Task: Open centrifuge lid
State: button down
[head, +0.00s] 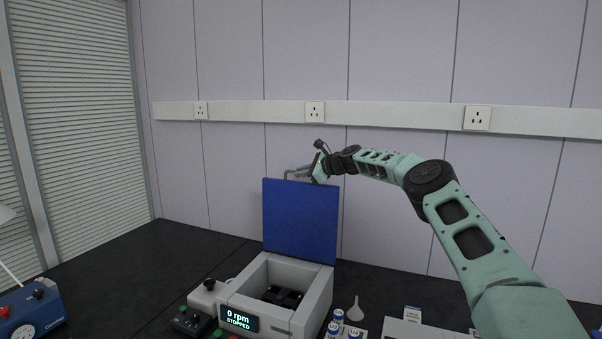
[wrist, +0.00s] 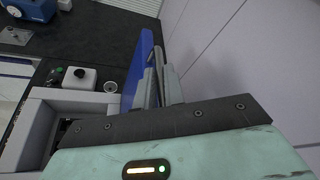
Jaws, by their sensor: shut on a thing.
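The centrifuge (head: 318,308) is a pale grey box on the dark bench, its display reading 0 rpm STOPPED. Its blue lid (head: 300,220) stands upright at the back, leaving the chamber with a dark rotor (head: 282,297) uncovered. My gripper (head: 298,173) is at the lid's top edge, shut on the thin grey lid handle (head: 287,175). In the wrist view the fingers (wrist: 160,85) are close together beside the blue lid (wrist: 139,68). The fingers hide most of the handle.
A control box with knobs (head: 192,322) stands left of the centrifuge. Several small vials (head: 337,316) and a white funnel (head: 356,309) are to its right. A blue device (head: 32,312) is at far left. The panelled wall (head: 400,220) is close behind the lid.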

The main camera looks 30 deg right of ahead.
jog(key=shift+a, duration=0.1)
jog(key=c, duration=1.5)
grip_release()
jog(key=shift+s, duration=0.1)
jog(key=shift+s+d+b, duration=0.25)
jog(key=shift+b, duration=0.1)
jog(key=b+v, duration=0.8)
jog(key=v, duration=0.8)
jog(key=shift+s+r, duration=0.25)
